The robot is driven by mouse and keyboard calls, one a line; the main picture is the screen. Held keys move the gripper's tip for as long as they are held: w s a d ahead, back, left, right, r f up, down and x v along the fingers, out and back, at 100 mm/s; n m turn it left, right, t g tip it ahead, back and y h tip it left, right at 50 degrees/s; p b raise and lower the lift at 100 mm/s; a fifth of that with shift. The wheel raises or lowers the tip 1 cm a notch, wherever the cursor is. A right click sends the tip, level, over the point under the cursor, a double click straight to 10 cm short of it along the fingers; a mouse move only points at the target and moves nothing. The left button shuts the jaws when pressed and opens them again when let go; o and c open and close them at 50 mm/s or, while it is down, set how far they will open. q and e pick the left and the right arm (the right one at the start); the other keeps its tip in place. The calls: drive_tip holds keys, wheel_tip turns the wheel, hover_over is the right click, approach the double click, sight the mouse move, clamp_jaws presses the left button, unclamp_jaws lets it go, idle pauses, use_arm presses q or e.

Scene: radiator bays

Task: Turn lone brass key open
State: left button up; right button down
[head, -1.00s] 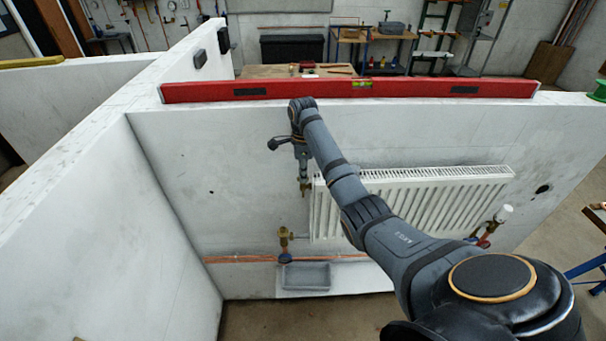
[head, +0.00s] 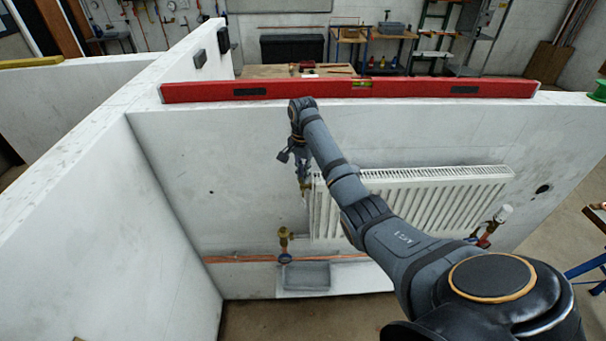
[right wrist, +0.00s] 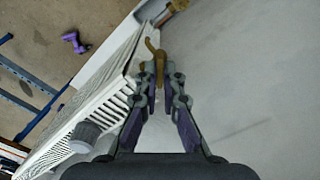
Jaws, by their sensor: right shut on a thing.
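The brass key (head: 304,186) is at the upper left end of the white radiator (head: 430,203), near the wall. My right gripper (head: 301,176) reaches down to it from above. In the right wrist view the brass key (right wrist: 157,54) has a bent end that shows beyond the fingertips. The right gripper (right wrist: 160,78) is shut on it there, and the fingers cover part of the key. The key's exact angle is hard to tell. My left gripper is in neither view.
A brass valve (head: 284,237) sits below left on the copper pipe (head: 235,259), above a grey tray (head: 306,275). A white-capped valve (head: 503,214) is at the radiator's lower right. A red level (head: 350,88) lies along the wall top. The wall left of the radiator is clear.

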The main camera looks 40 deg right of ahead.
drive_tip(key=shift+n, duration=1.6)
drive_tip(key=c, duration=1.5)
unclamp_jaws()
